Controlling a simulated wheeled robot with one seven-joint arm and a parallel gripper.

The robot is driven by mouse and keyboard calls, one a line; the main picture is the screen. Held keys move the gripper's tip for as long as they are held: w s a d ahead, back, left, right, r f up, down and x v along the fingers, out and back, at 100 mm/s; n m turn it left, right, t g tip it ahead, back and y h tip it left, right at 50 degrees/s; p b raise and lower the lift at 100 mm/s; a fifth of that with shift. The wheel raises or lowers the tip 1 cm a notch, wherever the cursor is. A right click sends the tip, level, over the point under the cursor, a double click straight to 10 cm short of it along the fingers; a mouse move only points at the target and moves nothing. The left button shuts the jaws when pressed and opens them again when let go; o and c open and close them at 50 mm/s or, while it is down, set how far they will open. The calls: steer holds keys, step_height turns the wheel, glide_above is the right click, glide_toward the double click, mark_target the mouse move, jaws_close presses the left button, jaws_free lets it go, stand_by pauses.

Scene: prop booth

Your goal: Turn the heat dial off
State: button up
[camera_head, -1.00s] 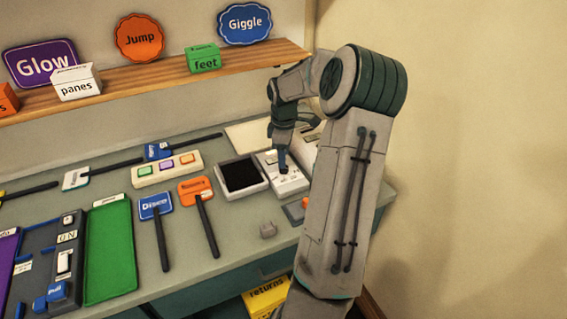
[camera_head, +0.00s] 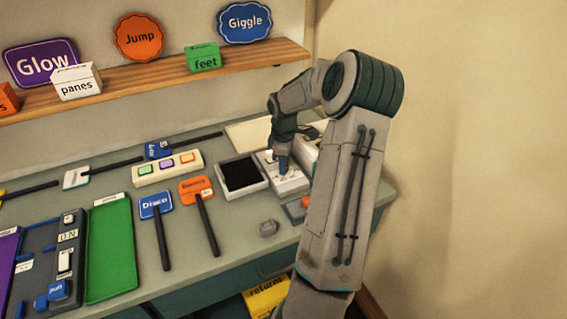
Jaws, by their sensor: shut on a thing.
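A white panel box (camera_head: 291,184) with dark markings on its top stands toward the back right of the counter, next to a dark tray. My gripper (camera_head: 283,166) points down onto the top of this box and is shut on the small dial there. The fingers cover the dial, so I cannot read where it points. My arm hides part of the area to the right of the box.
The black-filled tray (camera_head: 242,175) stands just left of the box. Paddle signs, a three-button box (camera_head: 167,168) and a green tray (camera_head: 110,250) are further left.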

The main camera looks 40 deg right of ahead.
steer(key=m+b, duration=0.1)
steer(key=m, duration=0.3)
steer(key=shift+w+m, duration=0.1)
steer(key=shift+m, duration=0.2)
steer(key=m+b, duration=0.2)
steer(key=m, duration=0.3)
steer(key=m+b, duration=0.1)
steer(key=m, duration=0.4)
steer(key=shift+m, duration=0.4)
steer(key=shift+r+m+b, duration=0.1)
steer(key=shift+m+b, duration=0.2)
steer(key=shift+m, duration=1.9)
steer(key=o, duration=1)
